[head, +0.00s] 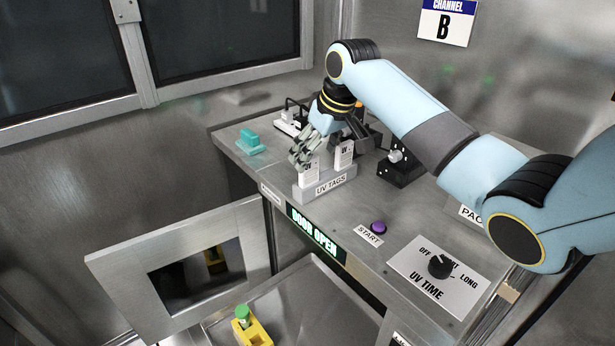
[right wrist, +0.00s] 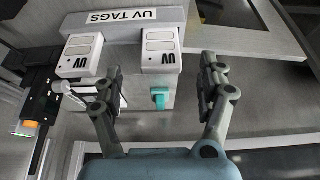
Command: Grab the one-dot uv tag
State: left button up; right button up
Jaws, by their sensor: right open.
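Two white UV tags stand in the grey holder labelled UV TAGS (head: 325,187). The near-left tag (head: 309,174) also shows in the right wrist view (right wrist: 161,48). The other tag (head: 344,154) stands to its right and also shows in the right wrist view (right wrist: 81,55). My right gripper (head: 301,156) is open and empty at the near-left tag. In the right wrist view its fingers (right wrist: 162,70) are spread wide, with that tag between their lines. I cannot tell whether they touch it. My left gripper is not in view.
A teal block (head: 250,141) sits left of the holder. A black device (head: 400,166) stands to the right. A purple START button (head: 378,228) and a UV TIME dial (head: 439,266) are in front. Below, the door (head: 190,268) is open; a yellow holder with a green top (head: 251,331) is near.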

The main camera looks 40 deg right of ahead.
aim_at(311, 161)
jog(key=shift+w+f, duration=0.2)
jog(key=shift+f, duration=0.2)
jog(key=x, duration=0.5)
jog(key=shift+s+a, duration=0.1)
jog(key=c, duration=1.2)
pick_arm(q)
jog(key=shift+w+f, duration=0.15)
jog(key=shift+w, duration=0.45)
pick_arm(e)
jog(key=shift+o, duration=0.2)
jog(key=shift+r, duration=0.1)
